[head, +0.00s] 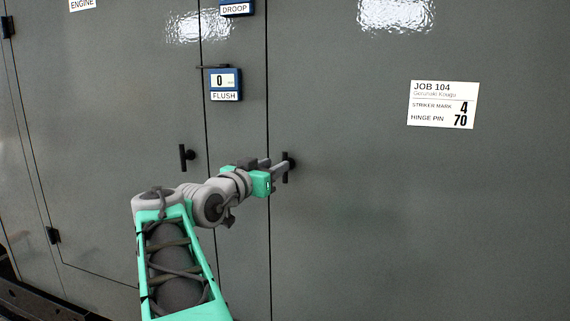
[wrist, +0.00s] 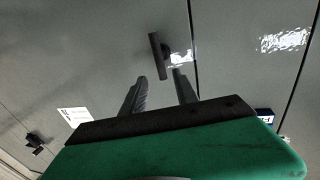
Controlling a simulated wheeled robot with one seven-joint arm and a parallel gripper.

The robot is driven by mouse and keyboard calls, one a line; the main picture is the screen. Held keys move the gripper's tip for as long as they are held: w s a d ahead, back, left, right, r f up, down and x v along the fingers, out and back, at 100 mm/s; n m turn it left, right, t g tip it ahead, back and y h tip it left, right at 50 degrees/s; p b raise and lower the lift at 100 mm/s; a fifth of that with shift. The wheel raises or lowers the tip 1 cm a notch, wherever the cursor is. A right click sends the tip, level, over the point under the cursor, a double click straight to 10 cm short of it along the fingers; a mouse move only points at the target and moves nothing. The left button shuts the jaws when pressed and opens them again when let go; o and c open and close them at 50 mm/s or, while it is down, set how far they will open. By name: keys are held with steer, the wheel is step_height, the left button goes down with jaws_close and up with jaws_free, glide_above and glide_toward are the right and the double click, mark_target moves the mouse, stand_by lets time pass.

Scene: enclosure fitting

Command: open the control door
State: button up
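The grey enclosure front (head: 350,220) fills the head view, split by vertical door seams. No label reading "control" shows. A black bar handle (head: 288,172) sits on the panel just right of the right seam. A second black handle (head: 184,157) sits on the panel to the left. My gripper (head: 279,165) is at the right handle, its fingers reaching toward it. In the wrist view my gripper (wrist: 159,76) is open. The handle (wrist: 157,52) lies ahead, its near end about between the fingertips; I cannot tell if they touch. The doors look flush.
A FLUSH gauge plate (head: 225,84) and a DROOP plate (head: 236,8) are on the narrow middle panel. A job card (head: 443,104) is on the right panel. An ENGINE label (head: 82,4) is at upper left. A dark hinge (head: 53,235) is at lower left.

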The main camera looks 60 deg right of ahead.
steer(key=d+p, duration=0.1)
steer(key=d, duration=0.6)
steer(key=shift+s+p, duration=0.1)
steer(key=shift+p, duration=0.3)
steer(key=shift+f, duration=0.1)
jaws_close()
stand_by(0.7)
